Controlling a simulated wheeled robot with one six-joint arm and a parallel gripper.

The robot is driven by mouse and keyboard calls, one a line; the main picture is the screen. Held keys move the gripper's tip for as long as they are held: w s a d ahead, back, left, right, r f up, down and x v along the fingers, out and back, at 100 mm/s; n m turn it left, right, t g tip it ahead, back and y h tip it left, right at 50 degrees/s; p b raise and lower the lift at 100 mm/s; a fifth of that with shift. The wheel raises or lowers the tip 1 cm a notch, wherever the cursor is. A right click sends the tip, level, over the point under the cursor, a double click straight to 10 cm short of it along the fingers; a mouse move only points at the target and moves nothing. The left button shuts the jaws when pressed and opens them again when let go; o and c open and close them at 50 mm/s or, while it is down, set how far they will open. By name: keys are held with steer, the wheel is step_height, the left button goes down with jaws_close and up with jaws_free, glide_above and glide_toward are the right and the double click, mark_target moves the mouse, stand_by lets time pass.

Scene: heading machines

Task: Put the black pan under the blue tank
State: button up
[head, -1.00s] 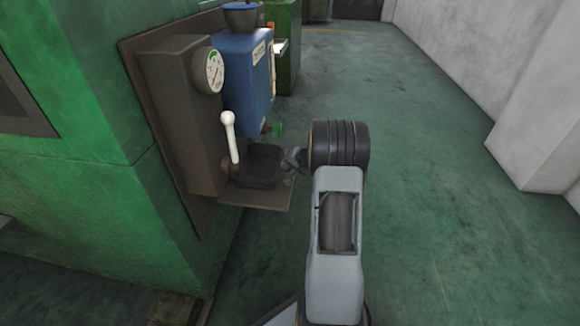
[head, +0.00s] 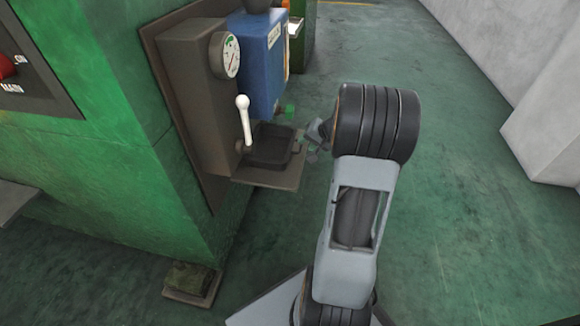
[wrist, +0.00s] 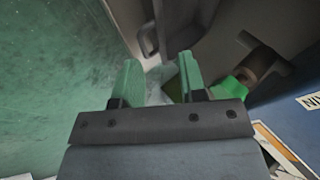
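The black pan (head: 268,146) sits on a small brown shelf (head: 262,176) below the blue tank (head: 262,62) in the head view. The tank's lower part also shows at the right of the wrist view (wrist: 288,125). My gripper (wrist: 158,72) is open, its two green fingers apart with nothing clearly held between them. In the head view my gripper (head: 306,143) is just right of the pan, partly hidden behind my dark wrist joint. I cannot tell whether it touches the pan.
A white-knobbed lever (head: 243,118) and a gauge (head: 225,55) are on the brown housing left of the tank. A green valve knob (wrist: 236,88) is close to the right finger. The green machine (head: 110,150) fills the left. Floor to the right is clear.

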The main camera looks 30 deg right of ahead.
steer(key=s+a+r+n+g, duration=0.1)
steer(key=s+a+r+n, duration=0.1)
steer(key=a, duration=0.4)
steer(key=s+a+r+n+g, duration=0.1)
steer(key=a+r+n, duration=0.1)
steer(key=a, duration=0.5)
steer(key=s+a+r+n+g+h, duration=0.1)
steer(key=s+a+n, duration=0.4)
steer(key=s+a, duration=0.6)
steer(key=s+g+h, duration=0.1)
steer(key=s+g, duration=0.1)
steer(key=shift+s+h, duration=0.4)
steer(key=shift+r, duration=0.15)
